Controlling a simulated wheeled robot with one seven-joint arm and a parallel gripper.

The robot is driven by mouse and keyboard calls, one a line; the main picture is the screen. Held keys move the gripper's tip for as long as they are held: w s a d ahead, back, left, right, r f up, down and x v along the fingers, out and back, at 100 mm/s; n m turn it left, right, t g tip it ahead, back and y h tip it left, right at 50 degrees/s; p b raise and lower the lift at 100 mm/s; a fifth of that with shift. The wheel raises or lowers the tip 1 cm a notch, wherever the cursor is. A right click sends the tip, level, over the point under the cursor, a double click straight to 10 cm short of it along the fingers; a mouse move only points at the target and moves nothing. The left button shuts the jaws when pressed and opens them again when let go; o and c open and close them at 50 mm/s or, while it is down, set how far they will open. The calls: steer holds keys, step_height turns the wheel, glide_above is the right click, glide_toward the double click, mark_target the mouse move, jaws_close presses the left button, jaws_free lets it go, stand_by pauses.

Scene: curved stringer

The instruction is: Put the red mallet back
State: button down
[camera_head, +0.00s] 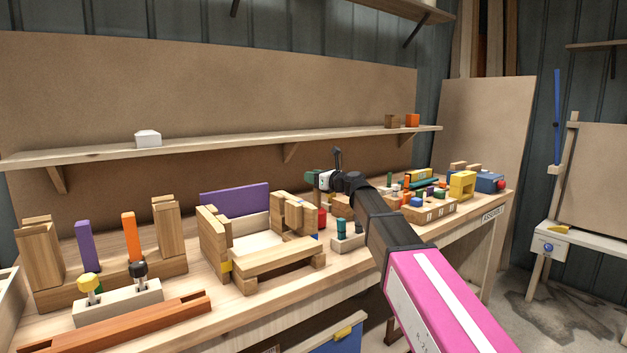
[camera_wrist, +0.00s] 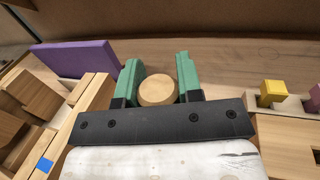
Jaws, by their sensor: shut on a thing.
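My gripper (camera_head: 322,180) is over the bench, just right of the wooden block structure. Its green fingers (camera_wrist: 159,84) are shut on a round, light wooden end in the wrist view, which looks like the top of the handle of the red mallet (camera_wrist: 157,90). In the head view a red piece, seemingly the red mallet's head (camera_head: 322,217), shows directly below the fingers. Its underside is hidden, so I cannot tell whether it touches the bench. A pale rack (camera_head: 118,303) at the front left holds a yellow-headed tool (camera_head: 89,282) and a black-headed tool (camera_head: 138,270).
The wooden block structure (camera_head: 277,261) and a purple panel (camera_head: 235,198) stand close to the left. A small holder with teal pegs (camera_head: 348,242) is close on the right. Colourful blocks and a tray (camera_head: 427,214) fill the bench's right end. A shelf (camera_head: 230,142) runs above.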

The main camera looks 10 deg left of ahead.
steer(key=shift+f, duration=0.3)
steer(key=c, duration=0.8)
jaws_free()
steer(key=shift+f, duration=0.1)
steer(key=v, duration=1.2)
